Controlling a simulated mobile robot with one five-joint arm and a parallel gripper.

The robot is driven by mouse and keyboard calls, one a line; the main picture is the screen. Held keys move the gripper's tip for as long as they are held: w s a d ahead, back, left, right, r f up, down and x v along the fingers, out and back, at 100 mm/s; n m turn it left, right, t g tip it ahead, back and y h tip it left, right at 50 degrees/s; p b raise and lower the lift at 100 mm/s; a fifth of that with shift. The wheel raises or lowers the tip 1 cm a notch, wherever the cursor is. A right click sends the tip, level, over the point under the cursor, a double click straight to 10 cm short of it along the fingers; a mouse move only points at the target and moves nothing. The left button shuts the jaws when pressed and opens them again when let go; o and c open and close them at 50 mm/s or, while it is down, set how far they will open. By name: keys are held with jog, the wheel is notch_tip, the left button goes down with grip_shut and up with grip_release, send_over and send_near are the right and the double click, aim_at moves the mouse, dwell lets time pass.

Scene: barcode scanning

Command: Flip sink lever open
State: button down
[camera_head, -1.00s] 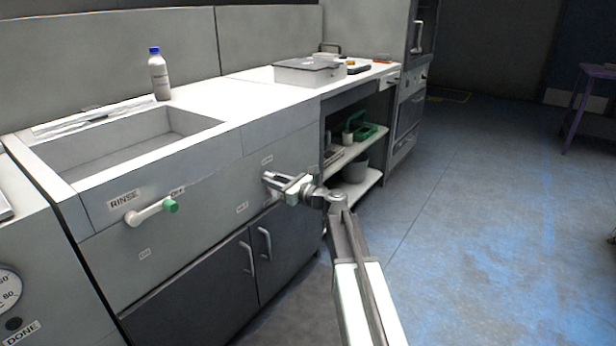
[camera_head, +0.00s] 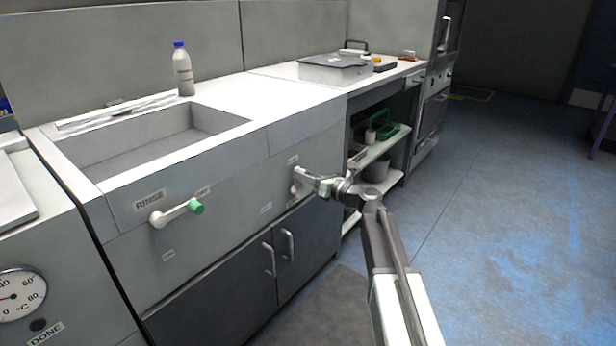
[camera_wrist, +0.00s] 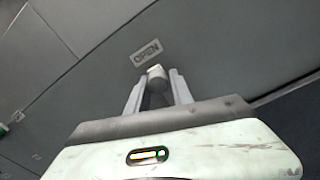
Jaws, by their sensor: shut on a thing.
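The sink lever (camera_wrist: 156,72) shows in the wrist view as a pale, rounded end directly below a label reading OPEN (camera_wrist: 146,52). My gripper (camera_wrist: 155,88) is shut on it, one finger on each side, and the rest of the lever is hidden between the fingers. In the head view my gripper (camera_head: 301,180) is at the grey front panel below the sink's right side, and the fingers hide most of the lever there. The sink (camera_head: 100,180) has an empty basin.
A green-tipped handle (camera_head: 178,213) sits on the panel at left, under a RINSE label (camera_head: 150,200). Cupboard doors with handles (camera_head: 288,245) are below my gripper. A bottle (camera_head: 183,72) and grey box (camera_head: 333,70) stand on the counter. The floor at right is clear.

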jog(key=shift+d, duration=0.15)
jog(key=c, duration=1.2)
grip_release()
jog(key=shift+r, duration=0.15)
jog(key=shift+s, duration=0.1)
jog(key=v, duration=0.7)
jog(key=shift+s+d, duration=0.2)
jog(key=shift+s, duration=0.05)
